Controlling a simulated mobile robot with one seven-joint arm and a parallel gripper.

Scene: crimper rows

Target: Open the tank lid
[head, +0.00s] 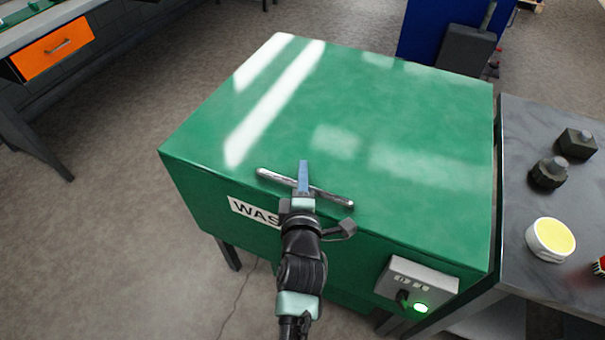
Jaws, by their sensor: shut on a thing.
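The tank is a large green box on legs, with a flat green lid (390,120) on top. The lid lies closed, with no gap visible at its front edge. A metal bar handle (335,199) runs along the lid's front edge. My gripper (303,178) is at the middle of this handle, shut on it. The blue finger stands over the bar, and the arm comes in from below in the picture.
A grey control box (418,280) with a lit green button (420,308) sits at the tank's lower right front. A grey side table (520,200) on the right holds dark knob-like parts and a yellow-topped round container (550,240). A bench with an orange drawer (53,50) stands at upper left. Floor left of the tank is clear.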

